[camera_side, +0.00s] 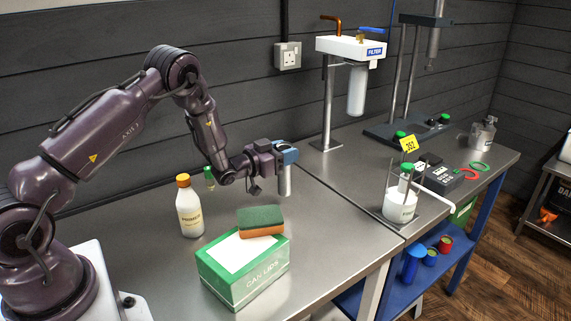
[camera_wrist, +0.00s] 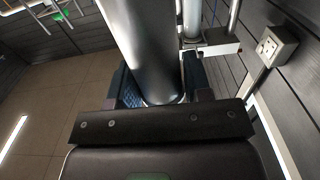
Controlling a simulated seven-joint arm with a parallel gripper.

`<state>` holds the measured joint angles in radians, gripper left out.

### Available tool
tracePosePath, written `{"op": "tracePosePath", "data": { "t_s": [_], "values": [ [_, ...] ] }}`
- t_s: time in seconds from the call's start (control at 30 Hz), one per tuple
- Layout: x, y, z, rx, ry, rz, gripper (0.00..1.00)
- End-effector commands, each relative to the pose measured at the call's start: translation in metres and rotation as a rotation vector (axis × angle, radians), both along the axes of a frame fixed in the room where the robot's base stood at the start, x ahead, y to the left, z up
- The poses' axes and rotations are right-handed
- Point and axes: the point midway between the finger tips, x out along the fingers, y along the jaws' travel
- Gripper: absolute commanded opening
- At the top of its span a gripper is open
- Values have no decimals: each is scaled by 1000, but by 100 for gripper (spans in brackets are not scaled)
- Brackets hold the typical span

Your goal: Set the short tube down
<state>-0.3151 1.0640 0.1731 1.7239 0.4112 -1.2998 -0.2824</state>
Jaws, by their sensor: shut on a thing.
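A short metallic tube (camera_side: 285,182) hangs upright from my gripper (camera_side: 286,156) above the steel bench in the side view. The tube's lower end is in the air, apart from the bench top. In the wrist view the silvery tube (camera_wrist: 146,45) sits between the jaws (camera_wrist: 160,88), which are shut on it. Its upper part is hidden by my gripper in the side view.
A green box (camera_side: 243,270) bears a sponge (camera_side: 261,221). A bottle (camera_side: 190,210) and a small green-capped bottle (camera_side: 209,178) stand left. A white jar (camera_side: 400,206) stands right. A filter stand (camera_side: 328,105) is behind. Bare steel (camera_side: 318,225) lies below my gripper.

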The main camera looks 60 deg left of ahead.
Motion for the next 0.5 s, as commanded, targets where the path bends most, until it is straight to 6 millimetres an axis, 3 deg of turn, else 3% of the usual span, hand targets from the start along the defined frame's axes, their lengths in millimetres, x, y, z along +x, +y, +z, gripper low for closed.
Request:
{"op": "tracePosePath", "data": {
  "t_s": [0.23,0.5],
  "values": [
    [4,1,-33,0,3,-1,9],
    [4,1,-36,0,-1,0,9]
  ]
}}
